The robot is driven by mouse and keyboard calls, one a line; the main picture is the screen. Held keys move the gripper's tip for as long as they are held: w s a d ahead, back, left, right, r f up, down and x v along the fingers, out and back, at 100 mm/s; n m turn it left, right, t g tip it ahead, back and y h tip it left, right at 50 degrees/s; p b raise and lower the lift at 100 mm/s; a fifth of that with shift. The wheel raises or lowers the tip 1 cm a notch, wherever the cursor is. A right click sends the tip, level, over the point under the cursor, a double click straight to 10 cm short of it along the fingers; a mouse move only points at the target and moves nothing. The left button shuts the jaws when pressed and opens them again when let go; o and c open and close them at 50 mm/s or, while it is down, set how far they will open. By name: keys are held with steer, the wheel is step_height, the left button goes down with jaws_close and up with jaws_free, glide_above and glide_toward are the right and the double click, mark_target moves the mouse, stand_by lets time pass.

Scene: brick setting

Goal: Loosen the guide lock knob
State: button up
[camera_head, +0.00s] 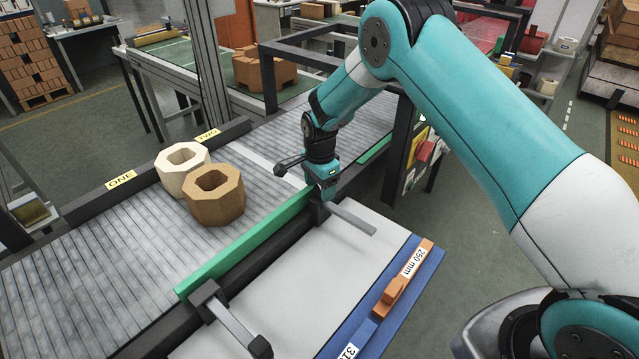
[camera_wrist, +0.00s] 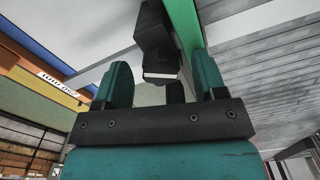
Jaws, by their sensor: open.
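A long green guide rail (camera_head: 245,243) runs along the edge of the grey roller conveyor (camera_head: 110,265). Two black clamps sit on it with grey bars reaching over a pale plate: a near clamp (camera_head: 207,297) and a far clamp (camera_head: 319,209). My gripper (camera_head: 326,190) is low at the far clamp, pointing down. In the wrist view my gripper's teal fingers (camera_wrist: 162,80) stand apart, with a black clamp block (camera_wrist: 158,42) in front of and between them. A small dark piece, perhaps the knob, shows there; I cannot tell whether the fingers touch it.
A cream octagonal block (camera_head: 182,167) and a brown octagonal block (camera_head: 215,195) stand on the rollers. The pale plate (camera_head: 290,285) is bare, with an orange gauge block (camera_head: 396,290) marked 250 mm on a blue strip along its edge. A dark frame stands behind my arm.

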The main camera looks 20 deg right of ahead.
steer(key=c, duration=0.9)
steer(key=shift+c, duration=0.2)
